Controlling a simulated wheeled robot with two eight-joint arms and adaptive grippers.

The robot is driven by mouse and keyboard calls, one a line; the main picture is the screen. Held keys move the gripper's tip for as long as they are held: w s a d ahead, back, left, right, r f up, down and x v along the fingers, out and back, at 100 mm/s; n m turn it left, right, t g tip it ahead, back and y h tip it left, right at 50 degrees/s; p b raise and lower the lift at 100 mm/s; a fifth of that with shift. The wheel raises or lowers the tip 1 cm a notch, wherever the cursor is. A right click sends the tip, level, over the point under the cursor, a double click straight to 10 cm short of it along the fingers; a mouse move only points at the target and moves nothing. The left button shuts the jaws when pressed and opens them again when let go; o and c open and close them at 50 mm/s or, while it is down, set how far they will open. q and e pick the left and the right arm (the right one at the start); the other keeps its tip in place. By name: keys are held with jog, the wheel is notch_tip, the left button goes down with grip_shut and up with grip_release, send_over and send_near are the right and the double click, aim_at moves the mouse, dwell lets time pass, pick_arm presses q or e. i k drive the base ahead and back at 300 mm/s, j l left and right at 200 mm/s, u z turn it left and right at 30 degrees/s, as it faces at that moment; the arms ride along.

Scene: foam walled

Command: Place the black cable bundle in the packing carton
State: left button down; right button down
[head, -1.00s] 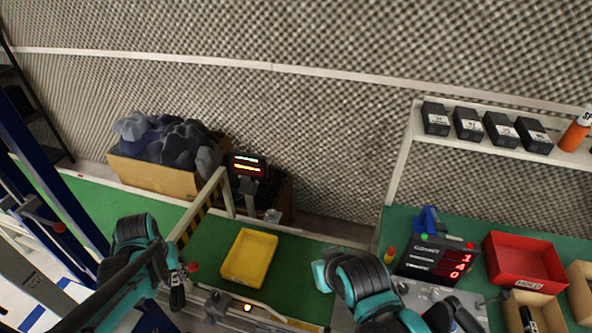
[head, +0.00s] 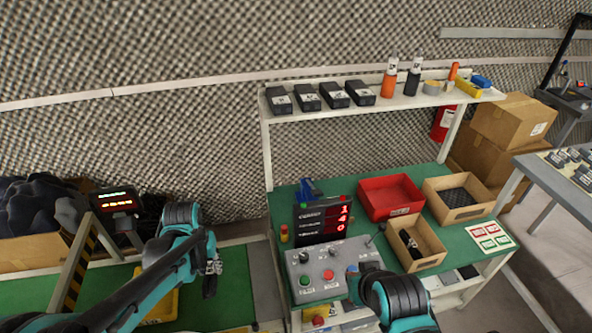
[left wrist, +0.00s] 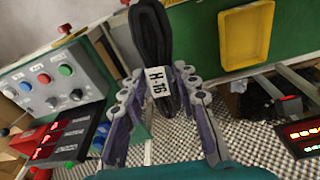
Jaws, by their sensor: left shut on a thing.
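In the head view the bundle (head: 210,286) hangs dark below the fingers, above the green surface left of the control box. Cardboard boxes show in the head view: a stack (head: 505,120) at the back right, a shallow one (head: 428,262) holding a dark item, and another (head: 483,211) with a black insert. I cannot tell which is the packing carton.
A control box (head: 318,257) with buttons and a red-digit display (head: 322,232) stand right of the held bundle. A red bin (head: 363,208) is behind. A shelf (head: 300,115) spans above the bench. A yellow tray (left wrist: 222,40) lies on the green surface.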

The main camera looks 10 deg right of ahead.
aim_at(458, 207)
jog(key=i+l, duration=0.1)
jog(key=l, duration=0.95)
jog(key=i+l+z, duration=0.1)
jog(key=l, duration=0.45)
jog(key=i+l, duration=0.15)
jog(key=l, duration=0.35)
jog(key=i+l, duration=0.1)
jog(key=l, duration=0.45)
jog(key=i+l, duration=0.1)
jog(key=l, duration=0.45)
jog(key=k+z, duration=0.05)
